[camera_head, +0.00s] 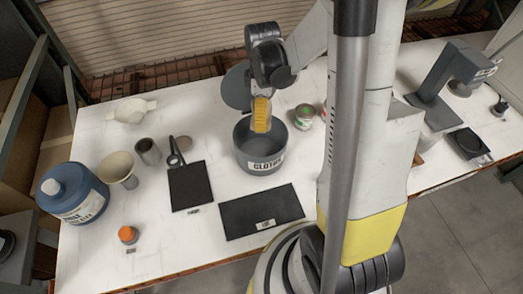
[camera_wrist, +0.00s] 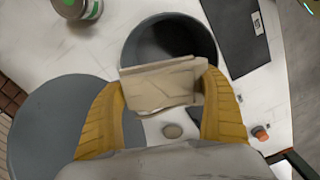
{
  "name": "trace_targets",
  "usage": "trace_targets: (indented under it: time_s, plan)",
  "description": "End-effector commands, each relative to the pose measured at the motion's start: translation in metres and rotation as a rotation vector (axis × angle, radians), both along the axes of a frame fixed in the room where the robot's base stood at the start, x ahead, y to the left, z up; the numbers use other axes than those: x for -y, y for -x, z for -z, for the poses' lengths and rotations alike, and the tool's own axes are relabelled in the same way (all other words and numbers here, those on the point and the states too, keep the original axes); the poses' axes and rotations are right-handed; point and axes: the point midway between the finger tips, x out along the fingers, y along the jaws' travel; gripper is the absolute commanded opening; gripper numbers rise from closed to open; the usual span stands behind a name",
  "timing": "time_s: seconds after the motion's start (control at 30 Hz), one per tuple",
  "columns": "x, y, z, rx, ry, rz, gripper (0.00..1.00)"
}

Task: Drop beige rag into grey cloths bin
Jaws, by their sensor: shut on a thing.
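My gripper (camera_head: 262,116) has yellow fingers and hangs over the grey cloths bin (camera_head: 243,157), which is round, open-topped and labelled. In the wrist view my gripper (camera_wrist: 164,84) is shut on the beige rag (camera_wrist: 160,88), a folded piece spanning the gap between the fingers. The bin (camera_wrist: 135,38) shows beyond the rag there, with a dark inside, and the rag overlaps its near rim in the picture. The rag is hidden behind the fingers in the head view. I cannot tell the exact height of the rag above the rim.
A grey round disc (camera_head: 237,88) lies behind the bin. A dark tray (camera_head: 262,211) lies in front, and a black board (camera_head: 190,186) to the left.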

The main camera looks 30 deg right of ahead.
Motion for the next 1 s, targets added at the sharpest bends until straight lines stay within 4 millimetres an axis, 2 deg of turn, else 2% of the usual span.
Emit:
trace_targets:
  time_s: [0.03, 0.13, 0.43, 0.47, 0.5, 0.77, 0.87, 1.0]
  plan:
    - [0.0, 0.0, 0.01, 0.0, 0.0, 0.0, 0.58]
    - [0.0, 0.0, 0.017, 0.0, 0.0, 0.0, 0.58]
    - [0.0, 0.0, 0.017, 0.0, 0.0, 0.0, 0.58]
    - [0.0, 0.0, 0.017, 0.0, 0.0, 0.0, 0.96]
    - [0.0, 0.0, 0.017, 0.0, 0.0, 0.0, 1.0]
    - [0.0, 0.0, 0.015, 0.0, 0.0, 0.0, 1.0]
    - [0.0, 0.0, 0.004, 0.0, 0.0, 0.0, 1.0]
    - [0.0, 0.001, -0.024, 0.0, 0.0, 0.0, 1.0]
